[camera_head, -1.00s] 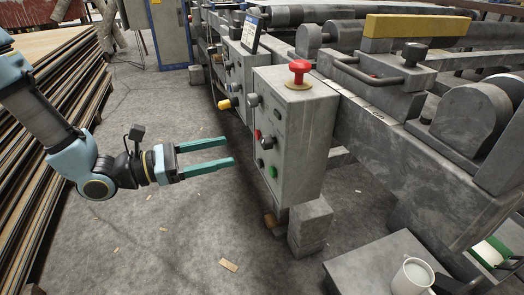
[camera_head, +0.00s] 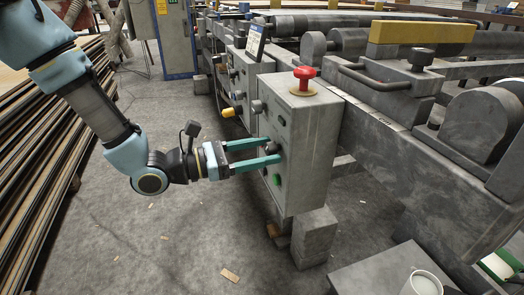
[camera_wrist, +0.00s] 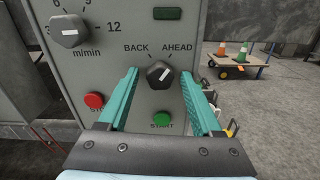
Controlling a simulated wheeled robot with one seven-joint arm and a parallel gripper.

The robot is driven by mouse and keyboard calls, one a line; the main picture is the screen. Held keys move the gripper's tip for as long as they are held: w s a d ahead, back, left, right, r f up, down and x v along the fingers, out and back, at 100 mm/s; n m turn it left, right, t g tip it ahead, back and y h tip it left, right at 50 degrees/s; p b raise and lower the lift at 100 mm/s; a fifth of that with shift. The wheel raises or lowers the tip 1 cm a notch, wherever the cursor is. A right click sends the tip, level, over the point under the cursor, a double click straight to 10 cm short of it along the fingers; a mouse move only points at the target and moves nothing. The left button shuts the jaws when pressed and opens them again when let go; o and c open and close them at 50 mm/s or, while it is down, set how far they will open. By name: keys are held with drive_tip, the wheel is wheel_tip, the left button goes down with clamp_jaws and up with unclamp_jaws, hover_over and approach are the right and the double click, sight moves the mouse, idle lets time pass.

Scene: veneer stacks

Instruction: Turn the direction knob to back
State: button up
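The direction knob (camera_wrist: 159,74) is a dark round knob with a white pointer, below the labels BACK and AHEAD on the grey control box (camera_head: 308,140). Its pointer leans up and to the right, toward AHEAD. My gripper (camera_wrist: 158,82) is open, with its teal fingers on either side of the knob and a gap showing on both sides. In the head view, my gripper (camera_head: 274,149) reaches the face of the box, and the fingers partly hide the knob there.
A green START button (camera_wrist: 162,119) sits just below the knob, and a red stop button (camera_wrist: 94,100) is at lower left. The m/min speed knob (camera_wrist: 70,31) is at upper left. A red mushroom button (camera_head: 304,76) tops the box.

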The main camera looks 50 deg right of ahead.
clamp_jaws()
idle(0.3)
drive_tip(key=shift+r+p, duration=0.1)
drive_tip(key=shift+p, duration=0.45)
drive_tip(key=n+p, duration=0.2)
drive_tip(key=p, duration=0.1)
drive_tip(key=shift+r, duration=0.2)
drive_tip(key=n+p, duration=0.4)
drive_tip(key=p, duration=0.2)
drive_tip(key=shift+n+p, duration=0.3)
drive_tip(key=shift+p, duration=0.05)
drive_tip(key=n+p, duration=0.3)
drive_tip(key=p, duration=0.1)
drive_tip(key=shift+a+n, duration=0.1)
drive_tip(key=shift+n, duration=0.2)
drive_tip(key=shift+f+n+p, duration=0.15)
drive_tip(key=shift+n+p, duration=0.75)
drive_tip(key=shift+f+n+p, duration=0.15)
drive_tip(key=shift+n+p, duration=0.75)
